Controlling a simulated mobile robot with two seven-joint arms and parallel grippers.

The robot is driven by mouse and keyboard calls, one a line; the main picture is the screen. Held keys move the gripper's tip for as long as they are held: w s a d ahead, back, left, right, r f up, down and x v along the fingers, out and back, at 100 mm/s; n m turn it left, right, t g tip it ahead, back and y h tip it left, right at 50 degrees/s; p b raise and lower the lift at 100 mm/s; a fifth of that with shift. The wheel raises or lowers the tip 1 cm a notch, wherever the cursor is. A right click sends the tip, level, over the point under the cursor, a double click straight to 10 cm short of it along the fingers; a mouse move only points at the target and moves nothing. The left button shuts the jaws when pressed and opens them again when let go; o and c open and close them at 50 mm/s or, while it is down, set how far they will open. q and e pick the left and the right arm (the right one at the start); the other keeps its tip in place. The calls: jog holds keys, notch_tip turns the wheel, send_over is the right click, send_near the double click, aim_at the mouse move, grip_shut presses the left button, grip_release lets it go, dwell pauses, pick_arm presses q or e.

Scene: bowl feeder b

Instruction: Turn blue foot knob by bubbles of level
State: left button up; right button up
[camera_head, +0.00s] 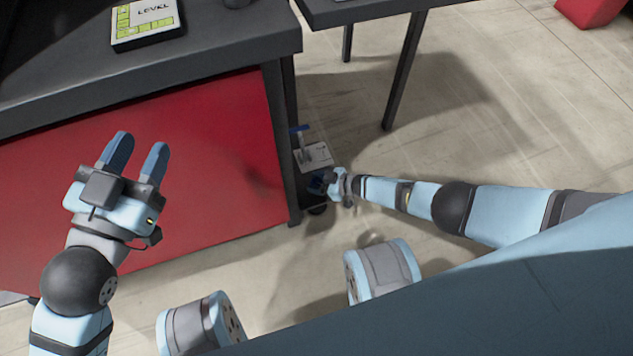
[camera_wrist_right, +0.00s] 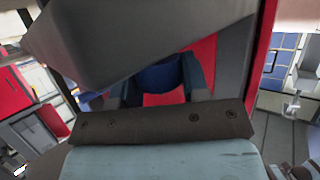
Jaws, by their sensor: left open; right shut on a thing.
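The level (camera_head: 147,22) is a white plate marked LEVEL with yellow-green bubble vials; it lies on the dark tabletop. The bubbles are too small to read. The blue foot knob (camera_wrist_right: 160,74) sits between the two fingers of my right gripper (camera_wrist_right: 158,88) in the right wrist view. My right gripper (camera_head: 321,183) is shut on it, low down by the table's leg in the head view, where the knob cannot be told from the fingers. My left gripper (camera_head: 138,146) is open and empty, in front of the red panel.
The table (camera_head: 190,60) has a red front panel (camera_head: 200,160) and dark legs. A white plate with a blue handle (camera_head: 301,129) stands just behind my right gripper. A second dark table (camera_head: 365,12) is at the top. The floor (camera_head: 500,120) to the right is clear.

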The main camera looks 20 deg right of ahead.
jog(key=o, duration=0.9)
pick_arm(q)
jog(key=shift+r, duration=0.1)
pick_arm(e)
jog(key=shift+s+d+r, duration=0.1)
jog(key=shift+d+r, duration=0.05)
jog(key=shift+d, duration=0.05)
pick_arm(q)
jog(key=s+n+p, duration=0.1)
jog(key=p, duration=0.1)
jog(key=s+d+n+g+p, duration=0.1)
jog(key=n+p, duration=0.1)
jog(key=p, duration=0.1)
jog(key=s+d+n+y+p, duration=0.1)
jog(key=p, duration=0.1)
jog(key=shift+r+g, duration=0.15)
jog(key=shift+g, duration=0.25)
pick_arm(e)
jog(key=v, duration=1.3)
jog(key=shift+s, duration=0.2)
